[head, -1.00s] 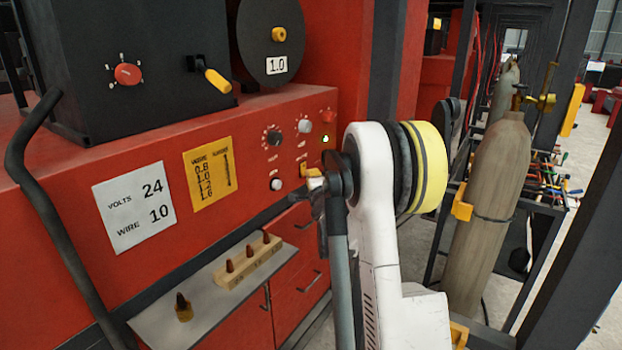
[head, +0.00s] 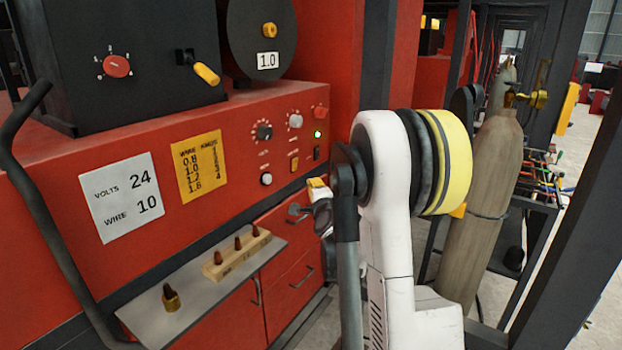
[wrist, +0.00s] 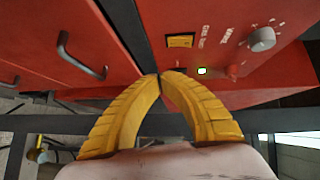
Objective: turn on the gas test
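The gas test switch appears to be the yellow rectangular switch (head: 294,163) on the red welder panel. It also shows in the wrist view (wrist: 181,41), beside small white lettering too blurred to read surely. A green lamp (wrist: 202,71) is lit near it and shows pale in the head view (head: 318,134). My gripper (wrist: 160,74) has its yellow fingers curved together, tips meeting, with nothing seen between them. In the head view my gripper (head: 318,186) is below and right of the yellow switch, apparently apart from it. Its fingertips are partly hidden there.
A grey knob (wrist: 262,39), a black knob (head: 264,132) and a red knob (head: 321,112) share the panel. Below is a grey shelf (head: 215,290) with several tips, and drawer handles (head: 302,277). A gas cylinder (head: 482,210) stands at right behind my arm.

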